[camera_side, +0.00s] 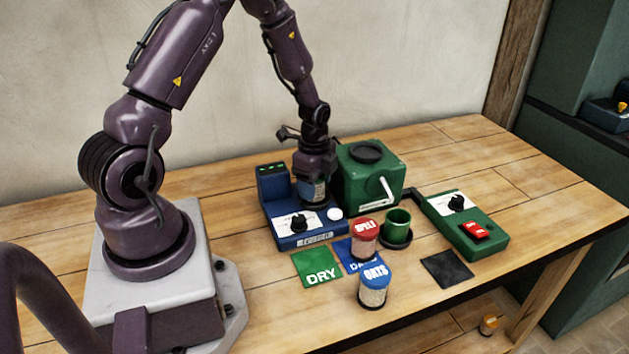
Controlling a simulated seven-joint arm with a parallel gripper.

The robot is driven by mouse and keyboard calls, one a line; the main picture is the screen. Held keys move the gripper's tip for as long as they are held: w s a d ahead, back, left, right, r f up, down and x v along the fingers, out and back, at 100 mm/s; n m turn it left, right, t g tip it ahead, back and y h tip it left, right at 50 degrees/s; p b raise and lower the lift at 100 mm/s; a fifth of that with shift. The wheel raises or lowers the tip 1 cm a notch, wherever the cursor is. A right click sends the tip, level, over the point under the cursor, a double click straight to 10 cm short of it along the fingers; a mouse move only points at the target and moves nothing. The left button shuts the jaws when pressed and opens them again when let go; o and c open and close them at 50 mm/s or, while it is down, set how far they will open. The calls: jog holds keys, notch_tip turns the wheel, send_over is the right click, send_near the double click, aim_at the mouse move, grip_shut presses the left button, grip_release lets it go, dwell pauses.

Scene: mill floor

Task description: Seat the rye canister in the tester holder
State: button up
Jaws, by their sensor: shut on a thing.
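My gripper (314,178) points down over the blue tester (275,238), shut on a canister (314,191) with a bluish band. The gripper hides its lid and I cannot read its name; the other two canisters read as spelt and oats, so I take it for the rye canister. It looks upright, at the back of the tester between its tall left block and the green machine. The holder is hidden behind it. I cannot tell whether the canister's bottom is inside the holder or just above it. The tester has a black knob (298,222) and a white button (335,213).
A green machine (358,180) with a white lever stands close at the right. In front are the red-lidded spelt canister (364,238), blue-lidded oats canister (373,287), green cup (397,222), green DRY mat (318,268) and dark mat (447,268). A green switch box (463,220) lies right.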

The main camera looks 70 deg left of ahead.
jog(key=shift+f, duration=0.2)
jog(key=o, duration=0.8)
jog(key=shift+c, duration=0.2)
jog(key=shift+r, duration=5.5)
